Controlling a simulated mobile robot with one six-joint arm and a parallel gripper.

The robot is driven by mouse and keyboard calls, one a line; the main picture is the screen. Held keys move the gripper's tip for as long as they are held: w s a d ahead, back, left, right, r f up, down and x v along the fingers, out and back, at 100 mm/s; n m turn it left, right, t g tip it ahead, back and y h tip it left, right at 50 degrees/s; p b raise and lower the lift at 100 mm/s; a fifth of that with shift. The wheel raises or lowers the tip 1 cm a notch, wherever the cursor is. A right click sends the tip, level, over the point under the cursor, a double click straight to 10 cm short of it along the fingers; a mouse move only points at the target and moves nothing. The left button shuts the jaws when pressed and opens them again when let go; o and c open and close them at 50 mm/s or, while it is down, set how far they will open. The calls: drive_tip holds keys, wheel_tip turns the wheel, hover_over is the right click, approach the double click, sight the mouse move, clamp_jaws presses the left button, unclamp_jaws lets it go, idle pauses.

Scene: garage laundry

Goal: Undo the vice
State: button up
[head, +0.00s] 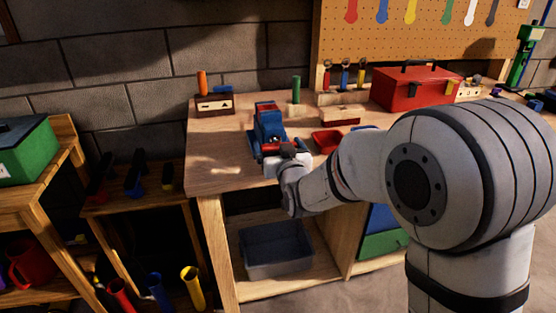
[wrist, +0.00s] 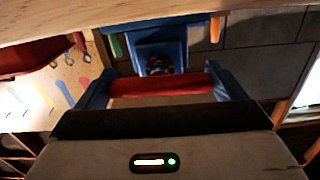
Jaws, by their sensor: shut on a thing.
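The blue vice (head: 268,125) stands at the front edge of the wooden workbench (head: 215,150). In the wrist view its blue body (wrist: 158,47) lies straight ahead, behind a red bar, the vice handle (wrist: 160,84). My gripper (head: 284,156) is at the vice's front. The handle spans roughly sideways in that view. The vice's jaws and any gap between them are mostly hidden.
A red toolbox (head: 415,88) and a small red tray (head: 327,140) are on the bench to the right. A wooden block with an orange-handled tool (head: 202,84) stands at the back left. A grey bin (head: 275,250) sits on the shelf below. The bench left of the vice is clear.

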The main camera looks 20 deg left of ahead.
drive_tip(key=n+b, duration=0.5)
drive_tip(key=shift+n, duration=0.3)
drive_tip(key=n+b, duration=0.2)
drive_tip(key=n, duration=0.1)
drive_tip(key=n+b, duration=0.1)
drive_tip(key=n, duration=0.1)
drive_tip(key=shift+r+b, duration=0.25)
drive_tip(key=shift+b, duration=0.05)
drive_tip(key=shift+n, duration=0.4)
drive_tip(key=o, duration=0.5)
drive_tip(key=shift+o, duration=1)
drive_tip(key=shift+w+f, duration=0.1)
drive_tip(key=shift+f, duration=0.05)
